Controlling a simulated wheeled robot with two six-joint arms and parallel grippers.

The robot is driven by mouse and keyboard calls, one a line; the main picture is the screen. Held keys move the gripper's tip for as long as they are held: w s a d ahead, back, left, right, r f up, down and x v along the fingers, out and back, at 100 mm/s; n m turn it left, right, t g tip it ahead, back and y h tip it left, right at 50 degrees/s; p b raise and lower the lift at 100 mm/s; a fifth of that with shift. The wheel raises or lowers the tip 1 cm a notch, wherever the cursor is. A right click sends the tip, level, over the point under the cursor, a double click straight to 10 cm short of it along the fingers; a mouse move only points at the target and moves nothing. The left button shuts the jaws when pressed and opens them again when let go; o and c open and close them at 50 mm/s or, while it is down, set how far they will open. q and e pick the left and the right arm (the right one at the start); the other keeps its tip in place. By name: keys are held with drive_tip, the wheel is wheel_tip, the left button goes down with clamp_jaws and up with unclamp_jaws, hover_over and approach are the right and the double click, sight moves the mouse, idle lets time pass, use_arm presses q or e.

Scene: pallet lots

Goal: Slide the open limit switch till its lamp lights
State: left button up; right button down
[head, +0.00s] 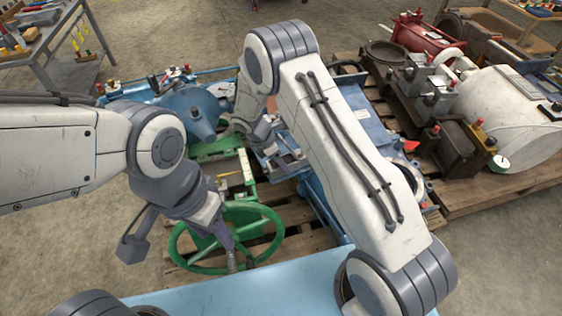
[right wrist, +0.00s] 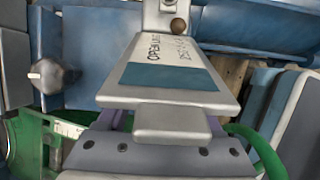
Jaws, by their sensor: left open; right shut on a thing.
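The open limit switch (right wrist: 165,75) fills the middle of the right wrist view. It is a pale grey block with a blue band and lettering beginning "OPEN LIM", partly cut by the tilted angle. A small dull brown dome (right wrist: 178,25) sits beyond its far end and shows no glow; I cannot tell whether it is the lamp. My right gripper (right wrist: 172,122) is shut on the switch, at its near end. In the head view my right arm hides the switch. My left gripper (head: 233,260) is open and empty by the rim of the green handwheel (head: 178,252).
The wooden pallet (head: 305,243) bears blue and green machinery under my arms. A blue surface (head: 250,288) lies in front. A second pallet (head: 465,205) at right carries a white cylinder (head: 510,115) and dark parts.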

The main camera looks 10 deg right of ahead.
drive_tip(key=shift+w+a+r+p, duration=0.1)
drive_tip(key=shift+w+r+p, duration=0.15)
drive_tip(key=shift+p, duration=0.45)
drive_tip(key=shift+w+f, duration=0.1)
drive_tip(key=shift+f, duration=0.2)
drive_tip(key=shift+c, duration=0.2)
unclamp_jaws()
drive_tip(key=p+v, duration=0.4)
drive_tip(key=v, duration=0.5)
drive_tip(key=shift+w+a+r+p, duration=0.1)
drive_tip(key=shift+r+p, duration=0.2)
drive_tip(key=shift+p, duration=0.05)
drive_tip(key=shift+a+r, duration=0.25)
drive_tip(key=shift+r, duration=0.15)
